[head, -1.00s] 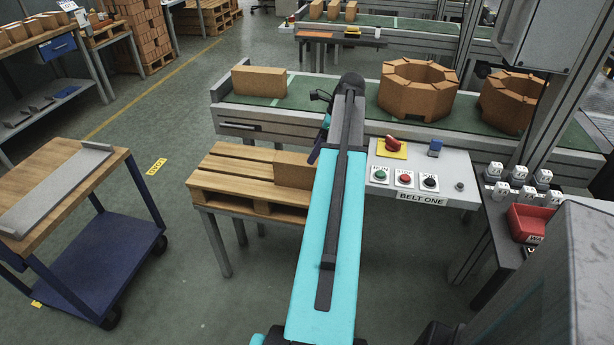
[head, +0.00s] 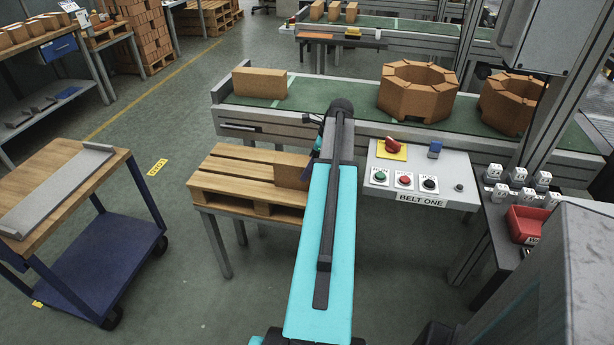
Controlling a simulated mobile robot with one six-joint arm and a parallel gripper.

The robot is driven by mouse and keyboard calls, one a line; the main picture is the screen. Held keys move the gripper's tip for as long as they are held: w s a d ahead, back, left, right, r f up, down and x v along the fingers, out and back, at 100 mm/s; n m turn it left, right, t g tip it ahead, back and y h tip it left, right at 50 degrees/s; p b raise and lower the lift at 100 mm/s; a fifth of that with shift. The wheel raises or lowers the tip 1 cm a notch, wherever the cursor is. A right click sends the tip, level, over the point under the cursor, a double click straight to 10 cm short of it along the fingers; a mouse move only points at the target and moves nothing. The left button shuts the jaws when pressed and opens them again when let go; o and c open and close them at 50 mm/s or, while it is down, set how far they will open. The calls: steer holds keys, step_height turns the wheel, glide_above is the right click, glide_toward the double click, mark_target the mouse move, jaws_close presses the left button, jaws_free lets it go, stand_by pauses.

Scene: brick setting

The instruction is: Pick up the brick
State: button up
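An orange-brown brick (head: 291,175) rests on the right part of the wooden pallet (head: 228,177), its right side hidden behind my arm. Another brick (head: 260,82) lies on the left end of the green conveyor belt (head: 330,100). My arm reaches forward between the pallet and the control panel. A small dark part of my gripper or wrist (head: 313,150) shows beside the arm, just behind the pallet brick in the picture. The fingertips are hidden, so I cannot tell whether they are open or touch the brick.
Two ring-shaped brick stacks (head: 418,91) (head: 511,103) stand on the belt. The panel marked BELT ONE (head: 421,180) is close to the right of my arm. A blue trolley (head: 85,225) stands at left. A red bin (head: 526,224) is at right. Floor between trolley and pallet is clear.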

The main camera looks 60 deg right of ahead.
steer(key=shift+w+f, duration=0.1)
steer(key=shift+f, duration=0.1)
steer(key=shift+a+f, duration=0.1)
steer(key=shift+p+x, duration=0.4)
steer(key=shift+x, duration=2.1)
steer(key=shift+a, duration=0.1)
jaws_close()
